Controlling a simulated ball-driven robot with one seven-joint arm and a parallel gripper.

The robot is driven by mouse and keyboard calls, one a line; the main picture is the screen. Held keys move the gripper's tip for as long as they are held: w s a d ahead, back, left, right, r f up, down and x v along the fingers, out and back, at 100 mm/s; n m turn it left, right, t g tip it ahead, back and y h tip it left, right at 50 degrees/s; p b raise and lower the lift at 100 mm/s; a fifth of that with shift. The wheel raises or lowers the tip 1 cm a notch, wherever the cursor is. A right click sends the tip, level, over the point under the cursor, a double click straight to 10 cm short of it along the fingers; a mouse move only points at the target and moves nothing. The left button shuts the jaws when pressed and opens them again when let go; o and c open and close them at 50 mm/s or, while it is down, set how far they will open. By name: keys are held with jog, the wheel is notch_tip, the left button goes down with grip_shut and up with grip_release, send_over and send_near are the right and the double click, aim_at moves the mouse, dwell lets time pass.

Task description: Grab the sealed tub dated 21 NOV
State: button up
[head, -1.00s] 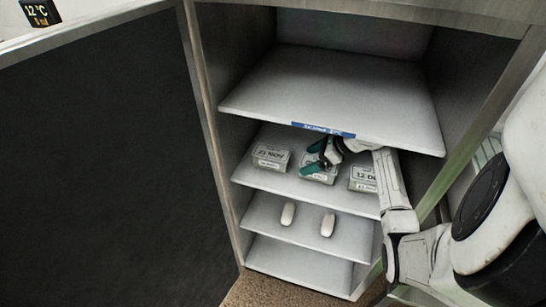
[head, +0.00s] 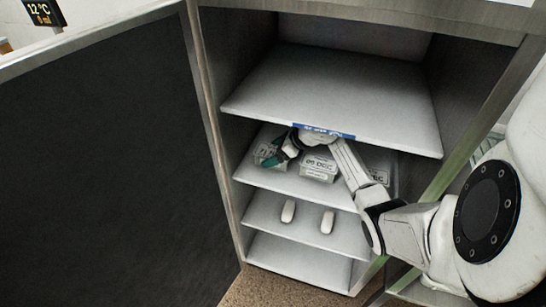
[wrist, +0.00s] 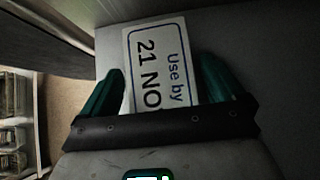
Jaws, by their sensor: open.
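The 21 NOV tub (head: 264,153) stands at the left of the second shelf, partly covered by my gripper (head: 281,151). In the wrist view its white label (wrist: 158,48) reads "Use by 21 NO", the rest cut off. My gripper (wrist: 162,75) is open, with one teal finger on each side of the label. I cannot tell whether the fingers touch the tub. A clear tub marked 09 DEC (head: 319,167) stands to the right, beside my wrist. Another tub (head: 378,175) at the far right is mostly hidden by my arm.
The top shelf (head: 330,95) with a blue label strip (head: 322,131) lies just above my gripper. Two white rounded items (head: 288,211) stand on the shelf below. The open dark door (head: 95,165) is at the left. The bottom shelf (head: 300,262) is empty.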

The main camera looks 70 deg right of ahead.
jog(key=shift+w+f, duration=0.35)
jog(key=c, duration=1.3)
